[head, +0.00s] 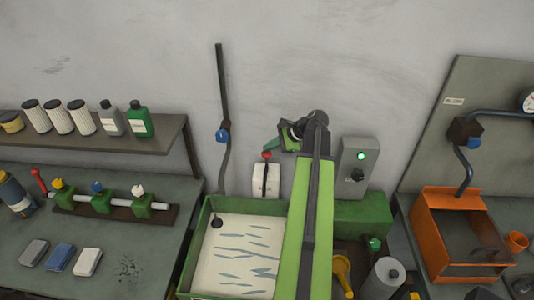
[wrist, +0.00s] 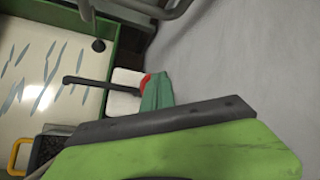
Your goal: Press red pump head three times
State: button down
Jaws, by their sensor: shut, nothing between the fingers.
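The red pump head (head: 267,156) tops a white bottle (head: 266,180) against the wall behind the green-rimmed basin. In the wrist view a small part of the red pump head (wrist: 147,79) shows beside my fingers, above the white bottle (wrist: 122,104) with its dark spout. My gripper (head: 267,149) is shut and empty, its teal fingertips just above the pump head. In the wrist view my gripper (wrist: 154,78) partly covers the red head. I cannot tell whether they touch.
The green basin (head: 195,245) holds milky liquid with dark streaks. A grey switch box (head: 358,165) with a green light is right of my arm. A yellow funnel (head: 342,272) and a grey canister (head: 383,280) stand at lower right. An upright dark pipe (head: 222,95) rises left of the bottle.

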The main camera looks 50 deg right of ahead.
jog(key=shift+f+b, duration=0.9)
dwell(0.5)
dwell(0.4)
jog(key=shift+r+p, duration=1.6)
jog(key=shift+p, duration=0.05)
notch_tip(320, 180, up, 5)
jog(key=p, duration=0.5)
jog(key=shift+r, duration=0.1)
